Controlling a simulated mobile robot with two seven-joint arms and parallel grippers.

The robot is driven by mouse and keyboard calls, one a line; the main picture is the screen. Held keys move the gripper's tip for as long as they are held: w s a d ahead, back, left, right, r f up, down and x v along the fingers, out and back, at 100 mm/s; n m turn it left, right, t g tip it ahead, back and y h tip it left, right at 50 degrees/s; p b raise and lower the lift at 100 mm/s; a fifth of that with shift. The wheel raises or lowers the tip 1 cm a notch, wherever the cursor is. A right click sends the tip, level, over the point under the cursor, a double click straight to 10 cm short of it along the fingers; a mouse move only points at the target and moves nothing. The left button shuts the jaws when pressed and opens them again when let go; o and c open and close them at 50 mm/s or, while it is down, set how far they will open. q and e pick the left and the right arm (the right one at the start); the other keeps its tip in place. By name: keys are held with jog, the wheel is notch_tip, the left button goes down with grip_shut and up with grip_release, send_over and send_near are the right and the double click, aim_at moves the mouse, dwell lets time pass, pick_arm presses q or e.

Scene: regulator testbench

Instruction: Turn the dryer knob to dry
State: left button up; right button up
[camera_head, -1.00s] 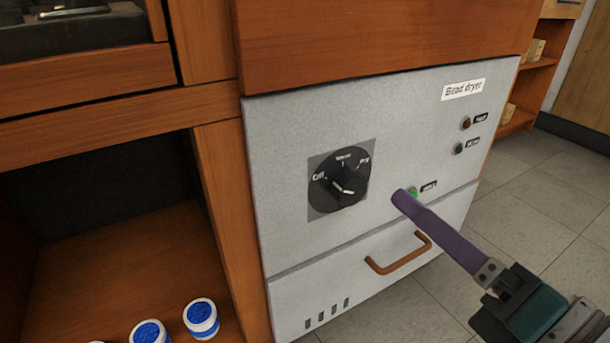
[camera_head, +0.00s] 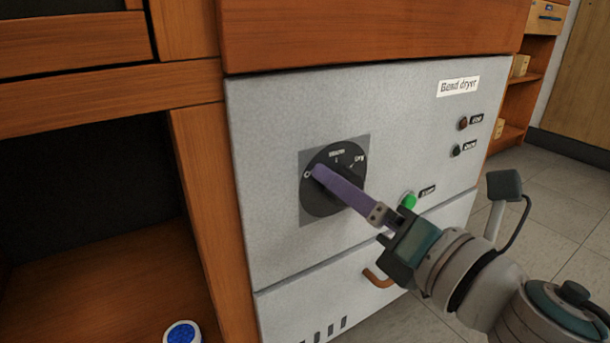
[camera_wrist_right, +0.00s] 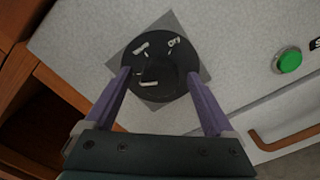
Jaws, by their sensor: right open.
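The dryer knob (camera_head: 345,162) is a round black dial on a grey square plate on the front of the bead dryer (camera_head: 270,150). White lettering, including a dry label at its upper right, shows on it; my gripper hides part of it in the head view. My right gripper (camera_head: 319,172) is open, its purple fingers at the dial. In the right wrist view the fingers (camera_wrist_right: 159,76) stand on either side of the raised middle of the knob (camera_wrist_right: 160,50). I cannot tell whether they touch it. My left gripper is out of view.
A lit green button (camera_head: 409,201) sits right of the knob, close to my right gripper. Red and dark green lamps are farther right. A brown drawer handle (camera_head: 376,279) is below. An open wooden shelf with a blue-topped jar (camera_head: 182,333) is at the left.

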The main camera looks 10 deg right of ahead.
jog(key=c, duration=1.4)
jog(key=shift+m, duration=0.3)
jog(key=m+p, duration=0.7)
jog(key=m, duration=1.6)
jog(key=shift+m, duration=0.3)
jog(key=o, duration=1.4)
